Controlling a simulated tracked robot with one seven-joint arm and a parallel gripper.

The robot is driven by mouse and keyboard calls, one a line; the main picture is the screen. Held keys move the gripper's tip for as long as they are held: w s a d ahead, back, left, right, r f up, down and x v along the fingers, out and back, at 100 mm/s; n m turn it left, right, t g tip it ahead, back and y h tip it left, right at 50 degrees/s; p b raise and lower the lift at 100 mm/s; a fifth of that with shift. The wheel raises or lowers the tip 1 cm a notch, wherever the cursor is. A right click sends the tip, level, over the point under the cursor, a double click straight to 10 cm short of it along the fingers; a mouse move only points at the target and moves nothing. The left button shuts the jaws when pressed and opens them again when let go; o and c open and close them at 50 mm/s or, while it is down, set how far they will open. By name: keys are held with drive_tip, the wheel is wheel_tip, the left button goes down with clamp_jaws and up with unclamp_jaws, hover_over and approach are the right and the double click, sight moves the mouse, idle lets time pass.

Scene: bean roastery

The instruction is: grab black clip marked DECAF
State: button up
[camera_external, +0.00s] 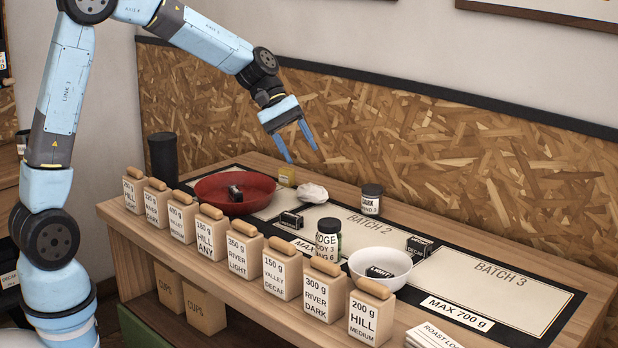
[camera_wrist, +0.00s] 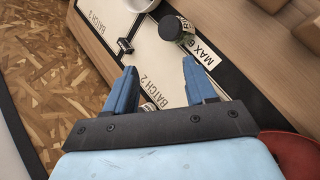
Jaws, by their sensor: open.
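A black clip (camera_external: 418,246) stands on the divider between the BATCH 2 and BATCH 3 fields; its label seems to read DECAF. It also shows in the wrist view as a small black block (camera_wrist: 125,45) ahead of the left finger. My gripper (camera_external: 302,155) is open and empty, high above the back of the table, left of and apart from this clip. In the wrist view its two blue fingers (camera_wrist: 160,66) are spread. Other black clips are one on the table (camera_external: 291,220), one in the red bowl (camera_external: 262,200), and one marked LIGHT (camera_external: 379,271).
The LIGHT clip lies in a white bowl (camera_external: 396,262). A jar with a dark lid (camera_external: 328,240) stands beside it; a smaller DARK jar (camera_external: 371,199) stands behind. Several labelled bags (camera_external: 282,268) line the front edge. The BATCH 3 field (camera_external: 490,290) is clear.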

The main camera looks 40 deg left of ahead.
drive_tip(key=w+d+f+n+g+h, duration=0.1)
drive_tip(key=w+d+f+n+h, duration=0.25)
drive_tip(key=w+d+f, duration=0.4)
drive_tip(key=n+h, duration=0.2)
drive_tip(key=n, duration=0.3)
approach(416, 239)
drive_tip(key=x, duration=0.6)
drive_tip(key=shift+s+d+f, duration=0.1)
drive_tip(key=shift+s+d, duration=0.25)
drive_tip(key=shift+s, duration=0.05)
drive_tip(key=shift+w+x, duration=0.15)
drive_tip(key=shift+x, duration=1.1)
drive_tip(key=shift+w+x, duration=0.2)
drive_tip(key=shift+x, duration=1.05)
drive_tip(key=shift+c, duration=0.4)
drive_tip(key=c, duration=0.9)
drive_tip(key=shift+c, duration=0.2)
